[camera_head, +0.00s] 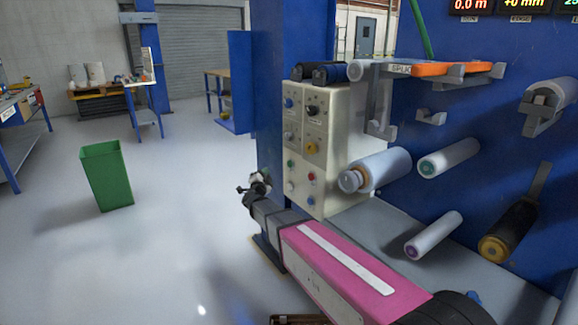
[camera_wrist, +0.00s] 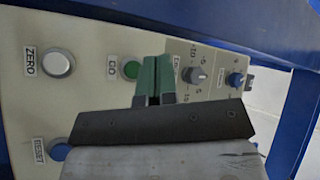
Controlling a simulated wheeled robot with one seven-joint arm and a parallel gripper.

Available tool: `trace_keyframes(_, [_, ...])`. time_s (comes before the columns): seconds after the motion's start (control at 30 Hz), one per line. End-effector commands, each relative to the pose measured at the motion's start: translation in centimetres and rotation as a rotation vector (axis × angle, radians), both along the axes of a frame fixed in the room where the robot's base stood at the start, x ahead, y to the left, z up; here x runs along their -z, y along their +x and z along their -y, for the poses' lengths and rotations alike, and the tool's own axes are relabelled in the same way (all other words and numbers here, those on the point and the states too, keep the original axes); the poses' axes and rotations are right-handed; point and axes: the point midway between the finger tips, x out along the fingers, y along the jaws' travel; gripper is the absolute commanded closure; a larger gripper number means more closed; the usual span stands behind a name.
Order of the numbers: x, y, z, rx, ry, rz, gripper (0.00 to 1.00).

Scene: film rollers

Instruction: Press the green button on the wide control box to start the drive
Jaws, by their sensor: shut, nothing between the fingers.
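The cream control box (camera_head: 330,140) stands on the blue machine frame in the head view. Its green button (camera_head: 290,163) sits on the lower front panel, above a white button and beside a red one. In the wrist view the green button (camera_wrist: 131,69), labelled GO, shows just left of my fingertips, partly edged by them. My gripper (camera_head: 256,186) is in front of the panel's lower left, pointing toward it. In the wrist view my gripper's green fingers (camera_wrist: 157,68) are together and empty. I cannot tell the gap between fingertips and panel.
Wrist view: white ZERO button (camera_wrist: 57,65) and blue RESET button (camera_wrist: 59,151) lie left, knobs (camera_wrist: 194,75) right. Head view: a grey roller (camera_head: 378,170) juts out right of the box. A green bin (camera_head: 106,176) stands on open floor at left.

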Motion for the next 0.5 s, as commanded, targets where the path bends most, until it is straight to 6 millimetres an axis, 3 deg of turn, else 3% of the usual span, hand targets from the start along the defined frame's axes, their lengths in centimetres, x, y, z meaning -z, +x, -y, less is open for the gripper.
trace_keyframes(0.5, [0.0, 3.3, 4.8, -0.001, 0.000, -0.001, 1.00])
